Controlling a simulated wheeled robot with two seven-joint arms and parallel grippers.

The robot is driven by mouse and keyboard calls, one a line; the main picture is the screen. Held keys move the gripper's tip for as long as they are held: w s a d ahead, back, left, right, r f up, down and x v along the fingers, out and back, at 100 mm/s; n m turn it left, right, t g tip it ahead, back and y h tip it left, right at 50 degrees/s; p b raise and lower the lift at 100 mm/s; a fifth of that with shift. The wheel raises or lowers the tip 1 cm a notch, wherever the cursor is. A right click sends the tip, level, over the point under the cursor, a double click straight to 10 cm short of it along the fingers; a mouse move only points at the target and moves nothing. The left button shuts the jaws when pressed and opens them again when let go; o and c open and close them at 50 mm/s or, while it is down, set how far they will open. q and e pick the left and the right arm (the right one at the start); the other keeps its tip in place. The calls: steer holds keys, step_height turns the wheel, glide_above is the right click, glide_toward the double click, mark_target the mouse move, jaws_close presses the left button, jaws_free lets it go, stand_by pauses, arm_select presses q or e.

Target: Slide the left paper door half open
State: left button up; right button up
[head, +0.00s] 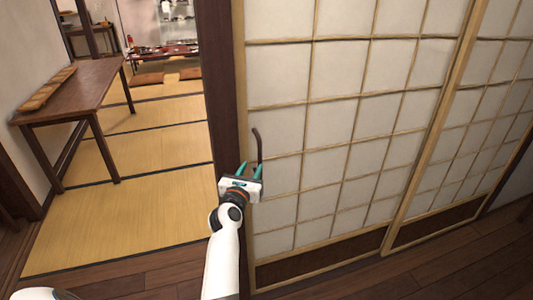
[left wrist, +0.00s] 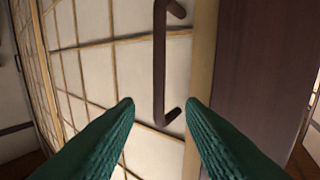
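The left paper door (head: 345,120) is a wooden lattice with white paper panes and a dark lower panel. A dark bar handle (head: 259,146) stands upright near its left edge; it also shows in the left wrist view (left wrist: 160,65). My left gripper (head: 248,168) is at the lower end of the handle. In the left wrist view its teal fingers (left wrist: 159,103) are apart, with the handle between and beyond their tips. Nothing shows gripped. My right gripper does not show.
A second paper door (head: 490,110) stands to the right. Left of a dark post (head: 222,90) is an opening onto tatami (head: 150,150). A wooden table (head: 85,88) stands by the left wall, and a low set table (head: 165,52) stands farther back.

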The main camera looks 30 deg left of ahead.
mark_target(259, 155)
arm_select(q)
steer(key=b+x, duration=0.1)
steer(key=x, duration=0.2)
steer(key=b+x, duration=0.2)
steer(key=x, duration=0.1)
steer(key=b+x, duration=0.2)
steer(key=x, duration=0.1)
steer(key=shift+w+f, duration=0.3)
steer(key=shift+f, duration=0.05)
steer(key=shift+w+a+r+b, duration=0.15)
steer(key=shift+w+b, duration=0.2)
steer(key=shift+w, duration=0.25)
steer(key=shift+c, duration=0.4)
jaws_close()
